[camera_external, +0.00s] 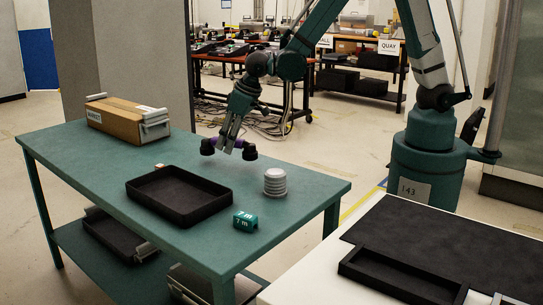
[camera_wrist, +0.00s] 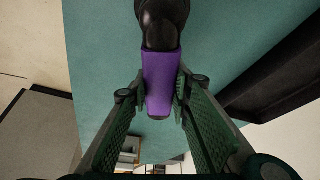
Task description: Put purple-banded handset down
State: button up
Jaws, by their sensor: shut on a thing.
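The purple-banded handset (camera_wrist: 160,82) is between the fingers of my gripper in the wrist view, with its black rounded end pointing to the top of the picture. My gripper (camera_wrist: 162,98) is shut on the purple band. In the external view my gripper (camera_external: 229,143) points down above the green table (camera_external: 100,150), behind the black tray, with the black ends of the handset (camera_external: 207,147) showing on both sides. The handset looks raised above the tabletop, but the exact gap is hard to tell.
An empty black tray (camera_external: 180,222) lies on the table. A grey ribbed cylinder (camera_external: 275,182) and a small teal "7 m" tag (camera_external: 245,221) stand right of it. A brown box (camera_external: 126,120) sits at the back left. A white table with a black mat (camera_external: 440,245) is at lower right.

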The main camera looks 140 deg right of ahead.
jog(key=shift+f+b, duration=0.3)
jog(key=shift+f, duration=1.35)
jog(key=shift+f, duration=0.2)
jog(key=o, duration=1)
jog(key=shift+r, duration=0.15)
jog(key=shift+p+v, duration=1.05)
jog(key=shift+v, duration=5)
jog(key=shift+a, duration=0.1)
jog(key=shift+w, duration=0.1)
